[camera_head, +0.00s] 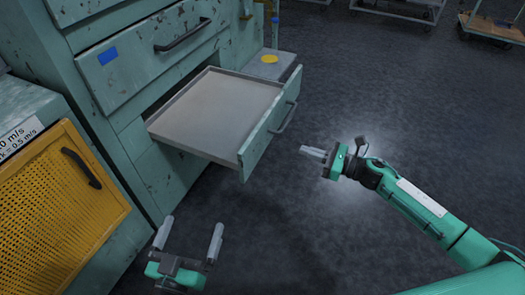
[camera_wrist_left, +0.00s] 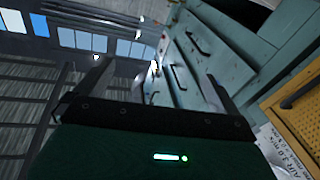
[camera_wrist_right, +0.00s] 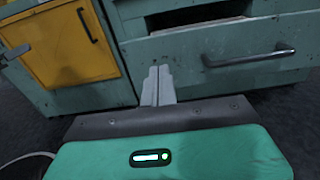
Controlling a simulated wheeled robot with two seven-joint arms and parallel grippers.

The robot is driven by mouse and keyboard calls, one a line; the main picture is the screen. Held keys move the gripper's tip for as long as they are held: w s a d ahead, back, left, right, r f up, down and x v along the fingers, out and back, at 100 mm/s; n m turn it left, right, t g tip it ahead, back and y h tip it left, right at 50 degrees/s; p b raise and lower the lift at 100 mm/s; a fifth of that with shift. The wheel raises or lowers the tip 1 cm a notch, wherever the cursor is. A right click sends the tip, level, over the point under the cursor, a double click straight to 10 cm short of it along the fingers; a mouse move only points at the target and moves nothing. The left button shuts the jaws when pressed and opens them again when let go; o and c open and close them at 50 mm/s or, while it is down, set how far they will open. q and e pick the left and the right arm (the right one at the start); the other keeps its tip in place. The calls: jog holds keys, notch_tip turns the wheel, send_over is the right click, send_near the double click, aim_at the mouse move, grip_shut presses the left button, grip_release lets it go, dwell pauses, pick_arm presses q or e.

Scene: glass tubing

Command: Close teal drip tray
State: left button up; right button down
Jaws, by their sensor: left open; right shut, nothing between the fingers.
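The teal drip tray (camera_head: 257,146) is a drawer with a pale grey inside, pulled well out of the teal cabinet. Its front panel carries a dark bar handle (camera_head: 284,117). My right gripper (camera_head: 314,153) is shut and empty, a little to the right of the tray's front, apart from it. In the right wrist view the tray's front and handle (camera_wrist_right: 248,58) show ahead and to the right of the shut fingers (camera_wrist_right: 157,85). My left gripper (camera_head: 188,240) is open and empty, below and left of the tray's front corner. Its spread fingers also show in the left wrist view (camera_wrist_left: 148,85).
A closed drawer (camera_head: 150,60) with a blue label is above the tray. A yellow perforated door (camera_head: 52,215) with a dark handle is at the left. A yellow disc (camera_head: 269,58) lies on a grey ledge behind. The dark floor (camera_head: 400,110) right of the tray is clear; carts stand far back.

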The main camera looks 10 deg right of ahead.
aim_at(256, 135)
jog(key=x, duration=1.3)
pick_arm(q)
jog(key=shift+w+a+r+t, duration=0.2)
jog(key=shift+r+t, duration=0.2)
jog(key=shift+r, duration=0.4)
jog(key=shift+w+a+r+t, duration=0.1)
jog(key=shift+a+r+t, duration=0.1)
jog(key=shift+r+t, duration=0.4)
pick_arm(e)
jog(key=shift+w+a, duration=0.3)
jog(key=shift+a, duration=0.15)
pick_arm(q)
jog(key=shift+r, duration=0.15)
